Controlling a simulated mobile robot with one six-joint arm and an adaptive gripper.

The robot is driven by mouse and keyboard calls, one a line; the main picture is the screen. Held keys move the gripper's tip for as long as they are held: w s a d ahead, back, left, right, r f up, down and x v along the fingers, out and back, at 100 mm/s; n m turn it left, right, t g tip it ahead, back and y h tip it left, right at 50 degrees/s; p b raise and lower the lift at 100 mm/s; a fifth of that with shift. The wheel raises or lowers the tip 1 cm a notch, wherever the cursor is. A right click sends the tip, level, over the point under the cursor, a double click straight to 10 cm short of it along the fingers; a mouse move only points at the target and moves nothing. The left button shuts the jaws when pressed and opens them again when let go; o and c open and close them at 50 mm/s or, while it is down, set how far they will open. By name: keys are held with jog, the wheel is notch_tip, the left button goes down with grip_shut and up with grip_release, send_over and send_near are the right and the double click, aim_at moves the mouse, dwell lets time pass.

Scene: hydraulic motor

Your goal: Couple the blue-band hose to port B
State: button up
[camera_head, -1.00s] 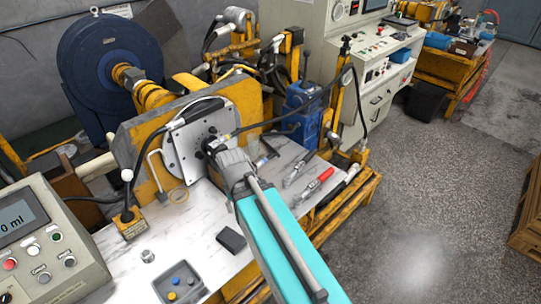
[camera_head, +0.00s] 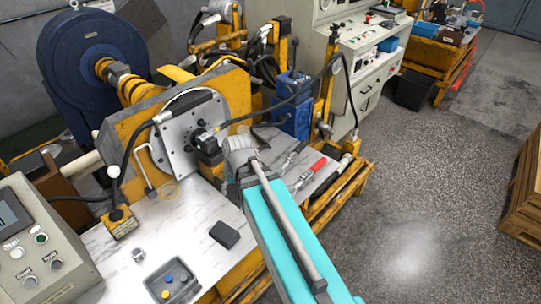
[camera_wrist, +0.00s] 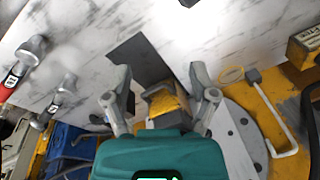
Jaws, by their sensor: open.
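A dark fitting (camera_head: 208,146) sits at the plate's right side, with a black hose (camera_head: 262,115) running from there up to the right. A second black hose (camera_head: 136,140) loops at the plate's left. I cannot make out a blue band or port letters. My gripper (camera_head: 238,150) is right of the dark fitting, apart or nearly so. In the wrist view its fingers (camera_wrist: 161,80) are spread, with nothing visibly held.
A dark block (camera_head: 224,235), a grey tray (camera_head: 172,284) and a control box (camera_head: 40,245) are nearer. A yellow ring (camera_head: 168,191) lies below the plate.

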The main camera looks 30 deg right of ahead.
jog(key=w+d+f+m+t+y+b, duration=0.3)
jog(key=w+d+f+m+t+b, duration=0.25)
jog(key=w+d+b, duration=0.45)
jog(key=m+t+b, duration=0.5)
jog(key=m, duration=0.2)
send_near(259, 151)
jog(key=w, duration=0.1)
jog(key=shift+w+a+f+g, duration=0.1)
jog(key=shift+w+f+g, duration=0.05)
jog(key=shift+g, duration=0.1)
jog(key=shift+w+f, duration=0.1)
jog(key=shift+b+x, duration=2.35)
jog(key=shift+x, duration=2.2)
grip_shut()
